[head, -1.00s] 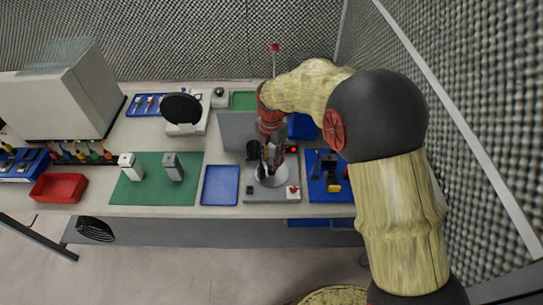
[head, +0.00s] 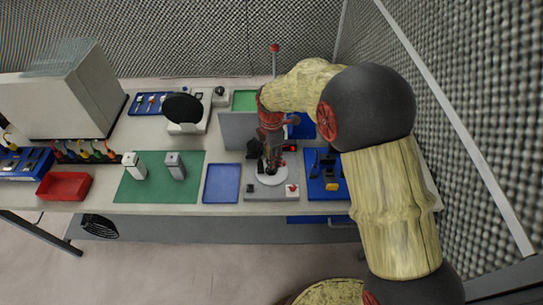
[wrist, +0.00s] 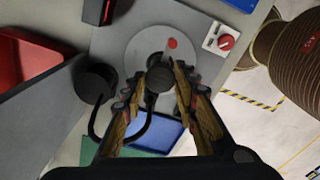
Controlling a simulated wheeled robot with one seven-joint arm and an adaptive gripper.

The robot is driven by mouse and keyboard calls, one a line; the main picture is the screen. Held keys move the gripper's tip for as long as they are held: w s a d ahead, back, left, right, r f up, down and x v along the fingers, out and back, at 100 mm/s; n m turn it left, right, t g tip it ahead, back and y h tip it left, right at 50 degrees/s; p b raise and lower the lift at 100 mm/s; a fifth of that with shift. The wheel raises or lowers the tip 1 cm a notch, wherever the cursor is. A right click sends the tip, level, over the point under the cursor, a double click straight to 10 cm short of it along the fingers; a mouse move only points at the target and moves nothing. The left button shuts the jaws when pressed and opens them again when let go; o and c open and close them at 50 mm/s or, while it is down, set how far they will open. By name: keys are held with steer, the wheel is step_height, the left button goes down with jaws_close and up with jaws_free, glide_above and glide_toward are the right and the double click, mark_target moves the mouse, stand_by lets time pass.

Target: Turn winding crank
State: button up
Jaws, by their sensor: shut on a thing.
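The winding crank is a pale round disc (head: 270,179) with a dark upright knob (wrist: 158,80), on a grey machine base (head: 256,194). The disc (wrist: 137,45) also shows in the wrist view, with a red dot near its right side. My gripper (head: 267,166) is over the disc, pointing down. In the wrist view my gripper (wrist: 160,76) has its two fingers on either side of the dark knob, shut on it. The fingers hide part of the knob and disc in the head view.
A red button (wrist: 226,42) sits on the base beside the disc. A black cylinder with a cable (wrist: 95,83) stands close on the other side. A grey upright panel (head: 238,130) is behind. A blue tray (head: 222,183) and a blue tool board (head: 330,190) flank the base.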

steer(key=shift+r+m+p, duration=0.1)
steer(key=shift+m+p, duration=1)
steer(key=shift+m, duration=1.8)
steer(key=shift+m+p, duration=0.75)
steer(key=shift+m, duration=2.15)
steer(key=shift+m+p, duration=0.55)
steer(key=shift+m, duration=2.35)
steer(key=shift+m+p, duration=0.4)
steer(key=shift+m, duration=2.7)
steer(key=shift+m+p, duration=0.3)
steer(key=shift+m, duration=5.6)
steer(key=shift+m+p, duration=0.35)
steer(key=shift+m, duration=5.55)
